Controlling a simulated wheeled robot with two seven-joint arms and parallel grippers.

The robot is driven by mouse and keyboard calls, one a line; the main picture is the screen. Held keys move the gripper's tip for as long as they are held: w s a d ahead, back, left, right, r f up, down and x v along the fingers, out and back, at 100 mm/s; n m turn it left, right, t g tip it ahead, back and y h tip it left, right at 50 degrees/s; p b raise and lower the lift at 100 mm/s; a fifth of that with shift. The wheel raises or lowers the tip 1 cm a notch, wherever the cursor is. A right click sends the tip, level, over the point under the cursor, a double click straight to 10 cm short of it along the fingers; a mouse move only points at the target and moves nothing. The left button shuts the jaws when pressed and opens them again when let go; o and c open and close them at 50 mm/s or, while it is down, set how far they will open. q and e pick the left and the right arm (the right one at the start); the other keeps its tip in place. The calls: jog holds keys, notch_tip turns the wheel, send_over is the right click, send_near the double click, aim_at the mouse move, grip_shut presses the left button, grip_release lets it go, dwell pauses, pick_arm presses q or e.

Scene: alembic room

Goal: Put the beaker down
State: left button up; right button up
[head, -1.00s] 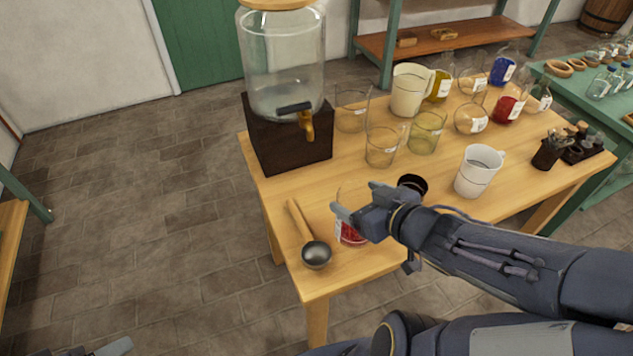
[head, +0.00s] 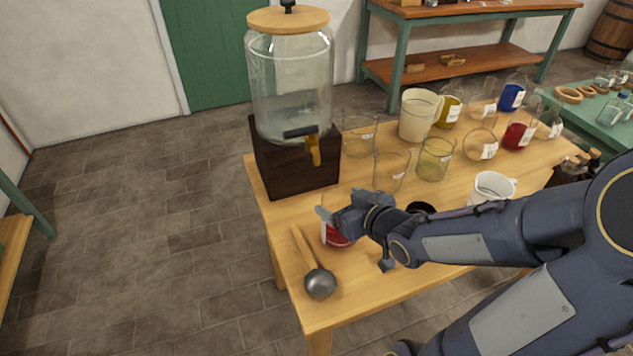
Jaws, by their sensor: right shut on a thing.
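The beaker (head: 335,237) is clear glass with red contents and a white label, at the front left of the wooden table (head: 365,290). My right gripper (head: 330,217) is shut on the beaker, and its fingers and wrist cover much of it. The beaker looks upright. I cannot tell whether its base touches the tabletop. My left gripper is not in view.
A ladle (head: 317,276) lies just left of the beaker. A glass dispenser (head: 292,85) on a dark wooden block (head: 298,172) stands behind. Empty beakers (head: 391,172), a yellowish beaker (head: 434,160) and a white jug (head: 491,187) stand to the right.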

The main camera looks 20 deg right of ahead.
jog(key=w+a+f, duration=0.1)
jog(key=w, duration=0.9)
jog(key=shift+a+f+b, duration=0.2)
jog(key=shift+f+b, duration=0.05)
jog(key=shift+b, duration=0.2)
